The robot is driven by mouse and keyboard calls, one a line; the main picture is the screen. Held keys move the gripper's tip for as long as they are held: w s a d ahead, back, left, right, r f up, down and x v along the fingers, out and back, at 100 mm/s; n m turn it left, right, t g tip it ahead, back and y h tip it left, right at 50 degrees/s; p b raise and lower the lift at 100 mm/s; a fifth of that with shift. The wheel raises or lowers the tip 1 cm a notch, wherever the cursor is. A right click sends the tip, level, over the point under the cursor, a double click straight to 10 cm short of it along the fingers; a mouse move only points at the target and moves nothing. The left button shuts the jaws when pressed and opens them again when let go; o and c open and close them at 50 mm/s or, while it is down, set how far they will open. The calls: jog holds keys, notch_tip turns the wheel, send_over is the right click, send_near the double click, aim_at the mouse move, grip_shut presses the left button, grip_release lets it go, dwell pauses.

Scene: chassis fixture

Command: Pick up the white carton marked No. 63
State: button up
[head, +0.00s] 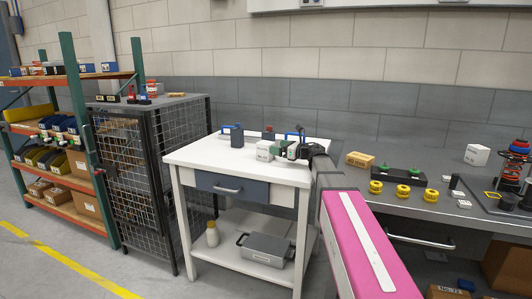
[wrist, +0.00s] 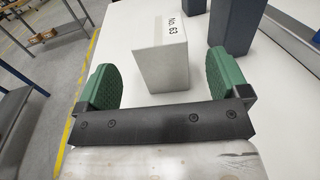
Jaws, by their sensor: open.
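The white carton marked No. 63 (wrist: 162,55) stands upright on the white table. In the wrist view it lies between and just beyond the two green finger pads of my gripper (wrist: 163,82), with gaps on both sides. My gripper is open and empty. In the head view the carton (head: 265,151) shows on the white table (head: 200,157), left of my gripper (head: 287,152), and my arm reaches in from the right.
A dark blue-grey box (head: 238,138) stands on the table beside the carton. Other small items sit at the table's back. Another white carton (head: 477,154) is on the grey bench (head: 400,205) at right. The table's front left is clear.

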aim_at(266, 143)
jog(key=x, duration=0.7)
jog(key=shift+w+a, duration=0.1)
jog(key=shift+a, duration=0.1)
jog(key=c, duration=1.2)
